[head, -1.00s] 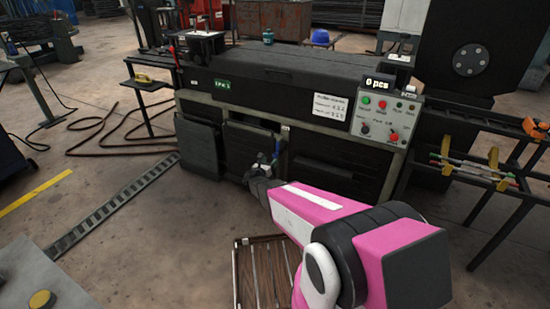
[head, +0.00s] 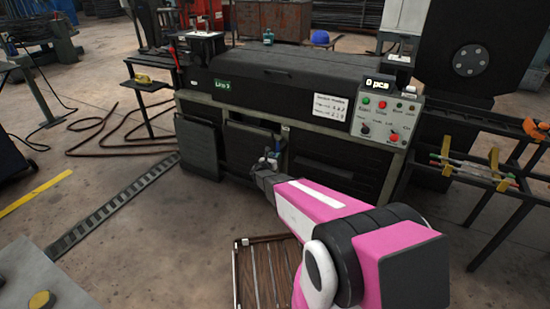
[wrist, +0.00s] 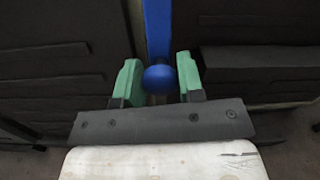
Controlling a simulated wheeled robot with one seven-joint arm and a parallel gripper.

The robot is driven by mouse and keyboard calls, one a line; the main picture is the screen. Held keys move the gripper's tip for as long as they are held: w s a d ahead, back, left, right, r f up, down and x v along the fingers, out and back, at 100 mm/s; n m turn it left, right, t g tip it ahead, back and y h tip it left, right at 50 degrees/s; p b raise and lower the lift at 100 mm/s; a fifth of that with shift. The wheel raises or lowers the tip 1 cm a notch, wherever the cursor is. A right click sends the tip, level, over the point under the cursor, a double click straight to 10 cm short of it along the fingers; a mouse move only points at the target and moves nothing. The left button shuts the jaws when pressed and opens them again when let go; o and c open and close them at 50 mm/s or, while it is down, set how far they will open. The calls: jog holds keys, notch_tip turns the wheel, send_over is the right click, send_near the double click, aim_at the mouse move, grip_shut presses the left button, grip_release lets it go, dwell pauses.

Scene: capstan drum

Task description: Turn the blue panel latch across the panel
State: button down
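The blue panel latch shows in the wrist view as an upright blue bar (wrist: 158,28) with a round blue knob (wrist: 159,78) at its lower end. My gripper (wrist: 161,80) has its two green fingers on either side of the knob, with little space beside it. The fingers look open around the knob; I cannot make out firm contact. In the head view my gripper (head: 268,165) is at the front of the dark machine (head: 293,75), low between its front panels, and hides most of the latch.
A control box (head: 388,115) with buttons is on the machine's right front. A slatted wooden pallet (head: 262,275) lies on the floor below my arm. A rack (head: 478,165) with rods stands at right. A floor grating (head: 115,205) and open floor are at left.

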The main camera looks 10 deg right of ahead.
dwell(0.3)
jog(key=n, duration=0.4)
jog(key=shift+n, duration=0.4)
jog(key=n, duration=0.4)
jog(key=shift+a+f+n, duration=0.1)
jog(key=shift+n, duration=0.2)
jog(key=n, duration=0.4)
jog(key=shift+n, duration=2.3)
jog(key=shift+f, duration=0.1)
jog(key=c, duration=0.7)
grip_release()
jog(key=shift+c, duration=0.2)
